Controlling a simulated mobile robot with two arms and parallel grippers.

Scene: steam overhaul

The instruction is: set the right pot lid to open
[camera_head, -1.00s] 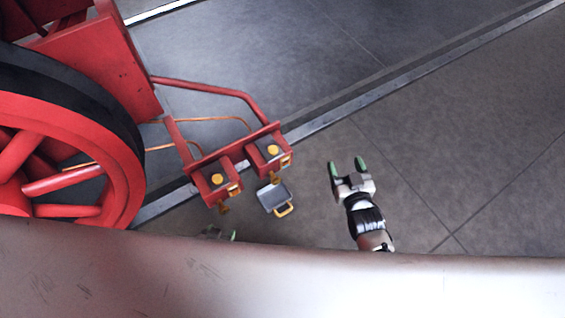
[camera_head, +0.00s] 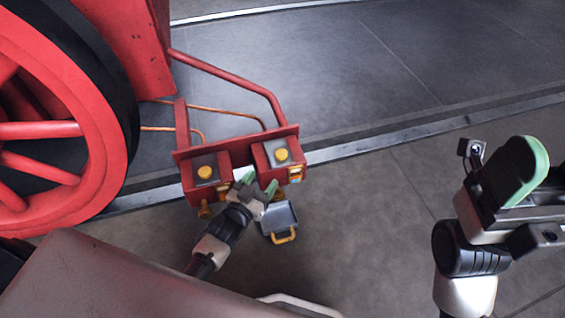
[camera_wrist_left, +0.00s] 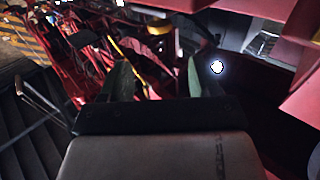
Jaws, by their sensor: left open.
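The right pot (camera_head: 265,158) is a red box with a grey top and a round yellow knob (camera_head: 282,155); its top looks flat and closed. The left pot (camera_head: 196,190), with a similar top and knob (camera_head: 205,172), stands beside it. My left gripper (camera_head: 259,182) is open, its green-padded fingertips at the lower front of the pots, near the gap between them; contact cannot be told. In the left wrist view, the open fingers (camera_wrist_left: 158,78) have dark red and brass-coloured parts beyond them. My right gripper (camera_head: 518,178) is large at the right, apart from the pots; its opening cannot be judged.
A grey tray-like piece with a yellow handle (camera_head: 281,221) lies below the right pot, close to my left gripper. A red pipe (camera_head: 232,80) runs behind the pots. A large red wheel (camera_head: 105,130) stands left. The floor between the pots and my right gripper is clear.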

